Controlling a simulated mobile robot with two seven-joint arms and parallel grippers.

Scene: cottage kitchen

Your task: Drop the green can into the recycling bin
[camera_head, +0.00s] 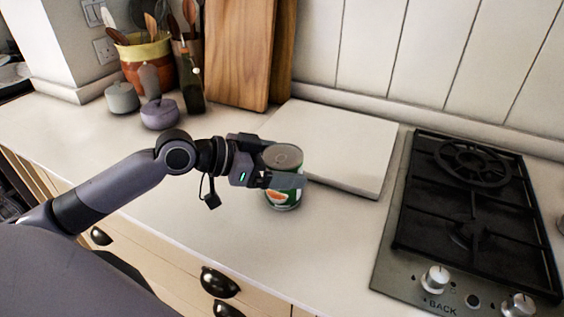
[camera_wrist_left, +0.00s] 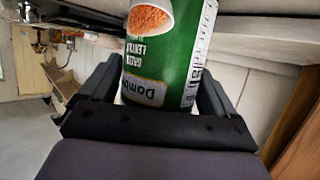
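The green can (camera_head: 284,197) stands upright on the pale countertop, just in front of a white board. It has a grey metal top and a label with an orange food picture. My left gripper (camera_head: 280,166) reaches in from the left with a finger on each side of the can, and the near finger crosses its front. In the left wrist view the green can (camera_wrist_left: 165,60) fills the space between the fingers, which appear to press on both sides. Its label reads upside down there. No recycling bin is visible. My right gripper is out of view.
The white board (camera_head: 340,140) lies behind the can, and a gas hob (camera_head: 400,262) is at the right. Two small lidded pots (camera_head: 160,114), a utensil crock (camera_head: 146,62) and wooden boards (camera_head: 238,50) stand at the back left. The front counter is clear.

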